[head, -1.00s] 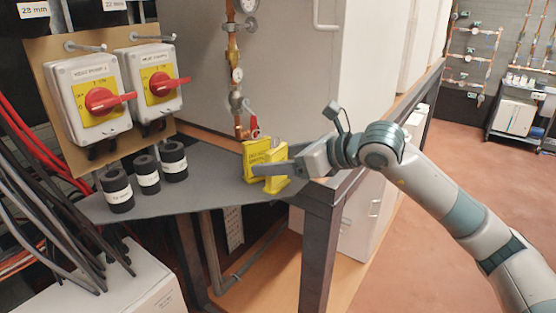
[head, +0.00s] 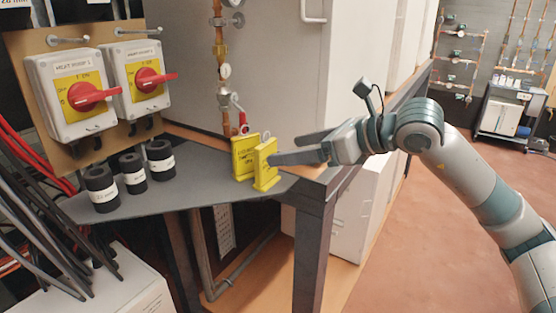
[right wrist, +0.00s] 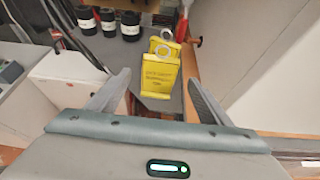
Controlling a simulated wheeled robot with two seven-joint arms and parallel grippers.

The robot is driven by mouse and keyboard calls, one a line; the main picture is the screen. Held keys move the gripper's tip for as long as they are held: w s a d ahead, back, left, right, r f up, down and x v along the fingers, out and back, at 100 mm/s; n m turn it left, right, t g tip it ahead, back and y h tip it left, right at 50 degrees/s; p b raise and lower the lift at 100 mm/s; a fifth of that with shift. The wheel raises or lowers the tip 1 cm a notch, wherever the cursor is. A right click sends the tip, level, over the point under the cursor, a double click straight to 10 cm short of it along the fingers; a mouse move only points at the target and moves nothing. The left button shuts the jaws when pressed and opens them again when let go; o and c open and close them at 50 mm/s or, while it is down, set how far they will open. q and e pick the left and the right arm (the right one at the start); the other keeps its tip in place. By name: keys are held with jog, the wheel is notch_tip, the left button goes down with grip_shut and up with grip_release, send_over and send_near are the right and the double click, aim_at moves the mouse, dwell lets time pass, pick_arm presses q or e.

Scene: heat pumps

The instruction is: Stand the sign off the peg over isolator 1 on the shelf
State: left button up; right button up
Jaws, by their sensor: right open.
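Two yellow signs stand upright on the grey shelf (head: 190,192), near its right end. The front sign (head: 264,165) has a ring at its top and a foot at its base; the rear sign (head: 242,158) stands close behind it. The right wrist view shows the front sign's lettered face (right wrist: 158,80), with the rear one partly hidden. The peg (head: 68,40) over isolator 1 (head: 72,95) is bare. My right gripper (head: 287,149) is open and empty, just right of the front sign and apart from it. My left gripper is not in view.
Isolator 2 (head: 139,78) has a bare peg (head: 137,31) above it. Several black labelled rolls (head: 131,173) stand along the shelf's left part. Mid-shelf is clear.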

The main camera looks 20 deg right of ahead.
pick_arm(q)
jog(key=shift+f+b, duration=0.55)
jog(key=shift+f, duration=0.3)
pick_arm(e)
jog(key=v, duration=0.4)
jog(key=shift+s+r, duration=0.1)
jog(key=shift+s, duration=0.05)
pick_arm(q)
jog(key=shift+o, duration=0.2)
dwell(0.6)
